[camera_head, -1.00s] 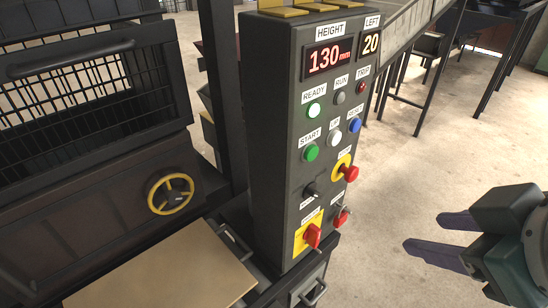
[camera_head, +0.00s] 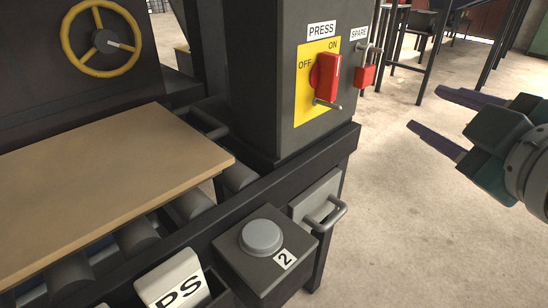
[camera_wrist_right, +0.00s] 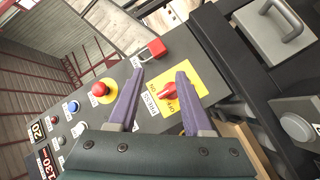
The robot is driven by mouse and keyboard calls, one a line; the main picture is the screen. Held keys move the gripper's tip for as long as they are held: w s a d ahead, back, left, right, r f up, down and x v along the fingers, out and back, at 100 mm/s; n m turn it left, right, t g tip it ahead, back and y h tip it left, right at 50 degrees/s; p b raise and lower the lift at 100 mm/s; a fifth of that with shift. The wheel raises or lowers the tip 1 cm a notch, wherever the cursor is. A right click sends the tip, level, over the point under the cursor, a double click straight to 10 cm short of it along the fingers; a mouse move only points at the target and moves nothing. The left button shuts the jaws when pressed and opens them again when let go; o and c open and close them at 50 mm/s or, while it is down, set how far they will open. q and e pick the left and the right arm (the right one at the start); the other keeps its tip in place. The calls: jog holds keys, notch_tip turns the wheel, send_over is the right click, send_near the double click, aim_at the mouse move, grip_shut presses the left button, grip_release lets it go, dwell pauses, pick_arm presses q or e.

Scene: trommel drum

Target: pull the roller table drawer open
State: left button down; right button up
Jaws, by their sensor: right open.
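The roller table drawer is a small grey front (camera_head: 315,201) with a bar handle (camera_head: 327,217), set under the table's right end below the control cabinet. It looks shut. In the right wrist view the drawer front (camera_wrist_right: 258,32) and its handle (camera_wrist_right: 288,22) show at the top right. My right gripper (camera_head: 442,116) is open and empty, over the floor to the right of the cabinet and apart from the drawer. Its two fingers (camera_wrist_right: 157,98) point at the cabinet's switch panel in the wrist view. My left gripper is not in view.
The roller table (camera_head: 270,193) carries a tan board (camera_head: 110,190). A grey button box (camera_head: 262,250) marked 2 sits left of the drawer handle. The cabinet has a red press switch (camera_head: 327,78) and a padlocked spare switch (camera_head: 365,76). The floor (camera_head: 400,230) right of the drawer is clear.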

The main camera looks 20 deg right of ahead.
notch_tip(320, 180, down, 18)
jog(key=w+r+n+t+y+b, duration=0.1)
jog(key=n+t+b, duration=0.25)
jog(key=b, duration=1.45)
jog(key=n+t+y+b, duration=0.1)
jog(key=n+y+b, duration=0.4)
jog(key=b, duration=1.1)
send_near(336, 216)
jog(key=shift+n+h, duration=0.35)
jog(key=shift+h, duration=0.35)
jog(key=w, duration=0.3)
jog(key=w+b, duration=0.1)
jog(key=w, duration=0.6)
jog(key=shift+a+r, duration=0.4)
grip_shut()
